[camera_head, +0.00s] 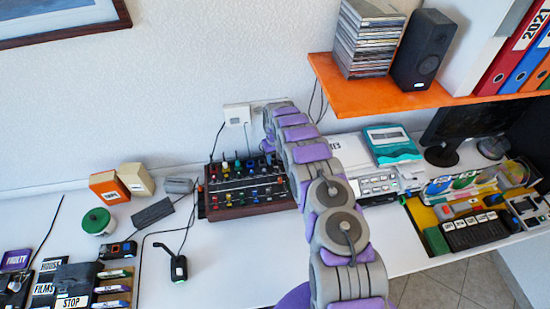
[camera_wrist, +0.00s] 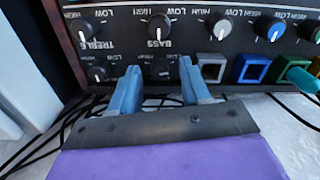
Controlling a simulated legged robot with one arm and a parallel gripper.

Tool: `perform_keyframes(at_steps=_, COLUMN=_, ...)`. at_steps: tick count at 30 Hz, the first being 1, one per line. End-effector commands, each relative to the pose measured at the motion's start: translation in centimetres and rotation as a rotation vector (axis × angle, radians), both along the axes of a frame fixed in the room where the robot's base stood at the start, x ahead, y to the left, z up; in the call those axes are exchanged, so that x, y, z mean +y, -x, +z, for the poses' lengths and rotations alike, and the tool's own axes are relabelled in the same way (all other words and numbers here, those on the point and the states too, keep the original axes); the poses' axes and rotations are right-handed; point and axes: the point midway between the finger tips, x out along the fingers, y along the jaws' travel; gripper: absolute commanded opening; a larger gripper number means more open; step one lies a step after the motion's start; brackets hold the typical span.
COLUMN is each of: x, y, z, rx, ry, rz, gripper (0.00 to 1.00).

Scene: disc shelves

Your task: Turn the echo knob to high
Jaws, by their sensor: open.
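The black mixer panel with knobs stands on the desk at the back centre in the head view (camera_head: 245,207). It fills the top of the wrist view (camera_wrist: 120,50), its labels upside down. Large knobs labelled TREBLE (camera_wrist: 82,32) and BASS (camera_wrist: 158,27) show there, with a smaller knob (camera_wrist: 97,73) near the panel's edge. I cannot read an echo label. My gripper (camera_wrist: 159,68) is open, its two blue fingers apart at the panel's near edge. A small knob (camera_wrist: 160,70) shows between the fingertips; I cannot tell if they touch it. My gripper is not clear in the head view.
Black cables run below the panel. An orange shelf (camera_head: 430,101) with a speaker (camera_head: 424,48) overhangs the desk at right. Bare desk (camera_head: 225,260) lies in front.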

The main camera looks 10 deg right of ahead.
Motion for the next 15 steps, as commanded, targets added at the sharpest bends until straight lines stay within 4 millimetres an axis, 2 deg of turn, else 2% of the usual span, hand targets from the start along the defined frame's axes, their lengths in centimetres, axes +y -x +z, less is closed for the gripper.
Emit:
perform_keyframes(at_steps=11, x=-0.01, y=0.00, z=-0.37, rx=0.000, ry=0.000, rz=0.000, gripper=0.46)
perform_keyframes(at_steps=15, x=-0.01, y=0.01, z=-0.37, rx=0.000, ry=0.000, rz=0.000, gripper=0.33)
